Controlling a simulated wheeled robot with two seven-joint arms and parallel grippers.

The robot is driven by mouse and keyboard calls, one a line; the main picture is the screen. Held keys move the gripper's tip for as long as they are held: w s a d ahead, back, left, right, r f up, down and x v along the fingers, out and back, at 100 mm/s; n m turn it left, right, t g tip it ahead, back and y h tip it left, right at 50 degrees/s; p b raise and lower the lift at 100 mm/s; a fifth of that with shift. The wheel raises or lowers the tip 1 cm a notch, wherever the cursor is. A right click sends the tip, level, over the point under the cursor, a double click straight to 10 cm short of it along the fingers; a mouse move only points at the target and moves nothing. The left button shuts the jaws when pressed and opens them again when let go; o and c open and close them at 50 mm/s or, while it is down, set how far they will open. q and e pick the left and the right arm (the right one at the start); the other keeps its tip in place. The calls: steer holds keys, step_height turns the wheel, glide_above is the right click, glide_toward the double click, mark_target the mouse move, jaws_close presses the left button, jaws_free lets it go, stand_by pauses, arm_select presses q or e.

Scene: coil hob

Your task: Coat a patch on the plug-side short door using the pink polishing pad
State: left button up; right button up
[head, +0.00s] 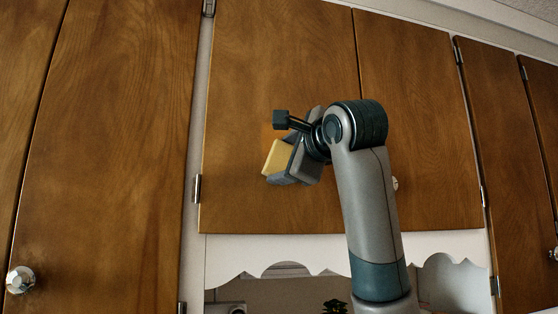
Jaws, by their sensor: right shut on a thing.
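Two short wooden doors hang side by side: a left short door (260,70) and a right short door (420,90). No plug is clear to me, so I cannot tell which is the plug-side one. My right gripper (291,161) is in front of the lower middle of the left short door. It is shut on a block-like pad (276,158) with a yellow face; I see no pink on it. The gripper hides part of the pad, and I cannot tell whether the pad touches the door. An orange tint shows on the door just above the pad. My left gripper is out of view.
A tall door (110,130) with a round knob (20,280) stands at left, and more tall doors (505,150) at right. A white scalloped valance (270,247) runs below the short doors. My right arm covers part of the right short door.

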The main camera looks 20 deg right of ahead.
steer(key=shift+w, duration=0.1)
steer(key=shift+a, duration=0.2)
stand_by(0.4)
steer(key=shift+a+b, duration=0.4)
steer(key=shift+a, duration=1.45)
